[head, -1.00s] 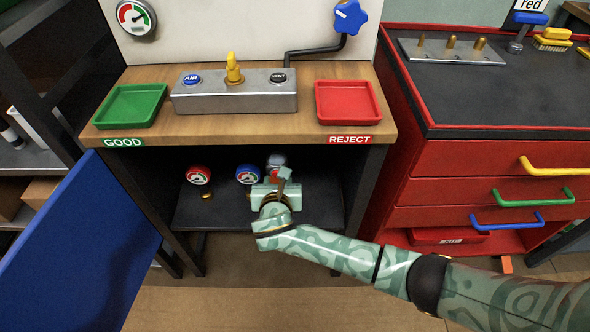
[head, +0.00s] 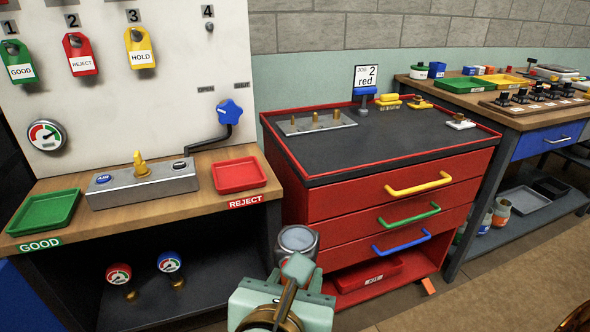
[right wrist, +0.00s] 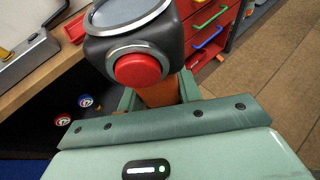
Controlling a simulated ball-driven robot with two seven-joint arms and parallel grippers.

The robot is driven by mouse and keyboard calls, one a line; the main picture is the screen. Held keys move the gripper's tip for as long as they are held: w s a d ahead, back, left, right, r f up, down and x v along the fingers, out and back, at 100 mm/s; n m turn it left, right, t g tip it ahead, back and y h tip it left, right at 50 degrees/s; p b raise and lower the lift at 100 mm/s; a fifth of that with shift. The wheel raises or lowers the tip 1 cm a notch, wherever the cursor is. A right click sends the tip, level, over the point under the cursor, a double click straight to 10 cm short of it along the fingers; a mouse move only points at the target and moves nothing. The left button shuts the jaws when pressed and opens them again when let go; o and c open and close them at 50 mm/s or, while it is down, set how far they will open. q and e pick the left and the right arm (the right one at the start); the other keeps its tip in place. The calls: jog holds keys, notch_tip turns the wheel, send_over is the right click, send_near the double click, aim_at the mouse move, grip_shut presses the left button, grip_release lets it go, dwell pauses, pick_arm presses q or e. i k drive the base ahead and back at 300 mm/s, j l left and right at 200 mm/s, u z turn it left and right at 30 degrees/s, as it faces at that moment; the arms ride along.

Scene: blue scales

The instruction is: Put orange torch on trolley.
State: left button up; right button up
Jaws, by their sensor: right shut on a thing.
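The torch (right wrist: 160,90) is upright in my right gripper (right wrist: 157,100). In the right wrist view it has a dark head with a grey lens, a red button and an orange body. In the head view its round grey head (head: 298,239) shows just beyond my right gripper (head: 296,270), whose fingers are mostly hidden. The gripper is shut on the torch, in front of the bench and left of the trolley's lower drawers. The red trolley (head: 300,165) has a dark top with a raised red rim. My left gripper is not in view.
On the trolley top are a metal plate with brass pegs (head: 316,123), a sign stand (head: 364,92), yellow brushes (head: 388,100) and a small white block (head: 460,121). The middle and front of the top are clear. Two gauges (head: 119,275) stand on the bench's lower shelf.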

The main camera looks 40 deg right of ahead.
aim_at(386, 140)
jog(key=i+l+z, duration=0.1)
jog(key=z, duration=0.3)
jog(key=i+l+z, duration=0.1)
jog(key=z, duration=0.3)
jog(key=i+l+z, duration=0.1)
jog(key=z, duration=0.25)
jog(key=i+l, duration=0.05)
jog(key=l, duration=0.05)
